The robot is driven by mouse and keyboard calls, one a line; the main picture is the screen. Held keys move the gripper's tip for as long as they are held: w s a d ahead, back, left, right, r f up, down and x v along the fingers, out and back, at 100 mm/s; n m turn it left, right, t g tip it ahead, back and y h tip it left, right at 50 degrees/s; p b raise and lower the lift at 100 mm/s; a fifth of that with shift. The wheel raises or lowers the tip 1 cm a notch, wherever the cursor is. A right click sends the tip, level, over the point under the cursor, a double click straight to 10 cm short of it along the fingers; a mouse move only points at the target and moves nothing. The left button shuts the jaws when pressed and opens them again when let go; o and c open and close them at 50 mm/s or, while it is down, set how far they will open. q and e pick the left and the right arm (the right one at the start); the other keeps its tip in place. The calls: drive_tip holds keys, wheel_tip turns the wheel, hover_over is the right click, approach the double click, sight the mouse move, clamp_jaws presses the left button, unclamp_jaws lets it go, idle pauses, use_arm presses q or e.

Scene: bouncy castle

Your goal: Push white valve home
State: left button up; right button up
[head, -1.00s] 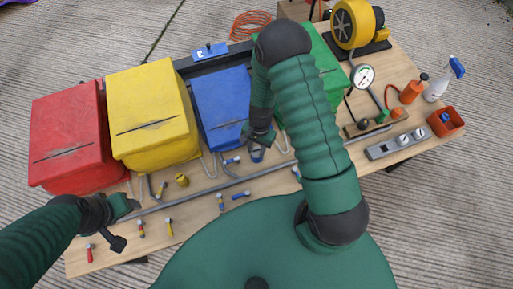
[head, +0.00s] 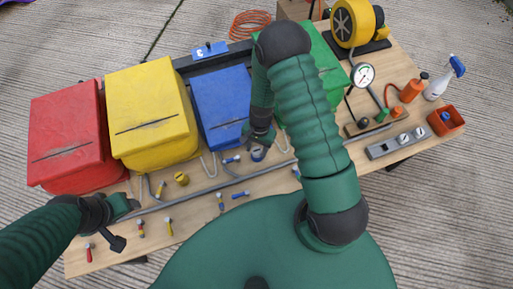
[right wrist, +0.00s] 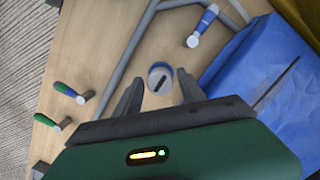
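A small round fitting with a pale top, a dark slot and a blue rim (right wrist: 160,78) stands on the wooden table; I take it as the white valve. In the head view it (head: 258,155) shows just below my right gripper (head: 258,138), in front of the blue box. In the right wrist view my right gripper (right wrist: 160,94) is open, its dark fingers on either side of the fitting's near side. I cannot tell whether they touch it. My left gripper (head: 124,224) is open and empty over the table's left front.
A grey pipe (head: 190,198) runs along the table. Blue-handled (head: 220,200), yellow-handled (head: 168,226) and red-handled (head: 89,252) pieces lie around it. Red (head: 66,138), yellow (head: 152,112), blue (head: 222,105) and green (head: 328,68) boxes line the back. A gauge (head: 363,75) stands right.

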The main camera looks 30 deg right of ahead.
drive_tip(key=shift+o, duration=0.8)
wheel_tip(320, 180, up, 17)
drive_tip(key=w+d+p, duration=0.1)
drive_tip(key=d+p, duration=0.1)
drive_tip(key=shift+w+f, duration=0.15)
drive_tip(key=shift+d, duration=0.1)
drive_tip(key=s+a+r+n+t, duration=0.1)
drive_tip(key=s+a+r+n, duration=0.1)
drive_tip(key=n, duration=0.4)
drive_tip(key=s+a+r+n+t+h, duration=0.1)
drive_tip(key=s+a+r+n+t, duration=0.1)
drive_tip(key=s+a+r+n, duration=0.1)
wheel_tip(320, 180, up, 3)
drive_tip(key=a+n, duration=0.1)
drive_tip(key=n, duration=0.1)
drive_tip(key=shift+s+a+r+n+t+h, duration=0.2)
drive_tip(key=shift+s+n+t+h, duration=0.1)
drive_tip(key=shift+n, duration=0.1)
drive_tip(key=shift+s, duration=0.1)
